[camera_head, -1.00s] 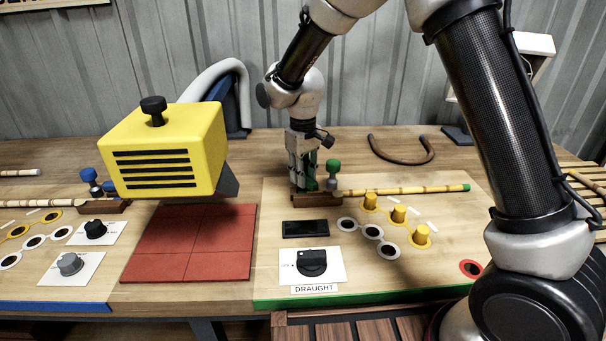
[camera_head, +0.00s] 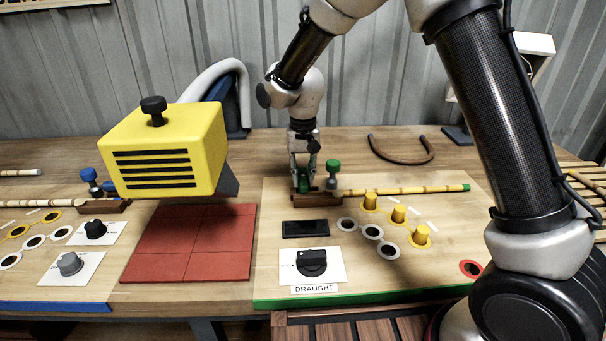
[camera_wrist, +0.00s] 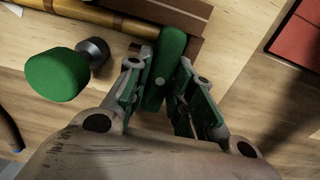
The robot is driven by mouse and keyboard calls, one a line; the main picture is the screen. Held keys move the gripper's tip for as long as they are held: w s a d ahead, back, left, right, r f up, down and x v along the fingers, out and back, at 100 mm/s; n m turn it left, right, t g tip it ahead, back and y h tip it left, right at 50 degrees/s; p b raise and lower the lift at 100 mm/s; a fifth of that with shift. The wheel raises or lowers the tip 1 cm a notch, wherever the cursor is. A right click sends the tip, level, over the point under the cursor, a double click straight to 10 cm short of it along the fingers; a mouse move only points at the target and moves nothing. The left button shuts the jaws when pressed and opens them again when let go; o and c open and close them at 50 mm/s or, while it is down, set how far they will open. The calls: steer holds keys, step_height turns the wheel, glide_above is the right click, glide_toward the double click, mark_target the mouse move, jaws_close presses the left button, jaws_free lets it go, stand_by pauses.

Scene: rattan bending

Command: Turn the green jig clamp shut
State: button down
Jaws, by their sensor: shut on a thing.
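The green jig clamp's bar-shaped handle (camera_wrist: 166,62) sits between the two fingers of my gripper (camera_wrist: 160,70) in the wrist view. My gripper is shut on it. In the head view my gripper (camera_head: 305,182) points down over the left end of the brown clamp block (camera_head: 318,199), and the handle is mostly hidden by the fingers. A round green knob (camera_head: 333,166) on a dark post stands just right of my gripper; it also shows at the left of the wrist view (camera_wrist: 57,75). A rattan pole (camera_head: 400,191) with a green tip runs right from the block.
Several yellow pegs (camera_head: 398,214) stand along the pole's near side. A dark display (camera_head: 306,229) and a black draught dial (camera_head: 311,263) lie in front. A yellow box (camera_head: 168,150) hangs over red tiles (camera_head: 190,243) at left. A bent brown rod (camera_head: 402,161) lies behind.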

mark_target(303, 175)
stand_by(0.5)
steer(key=c, duration=1.2)
jaws_free()
steer(key=shift+c, duration=0.2)
step_height(303, 175, up, 12)
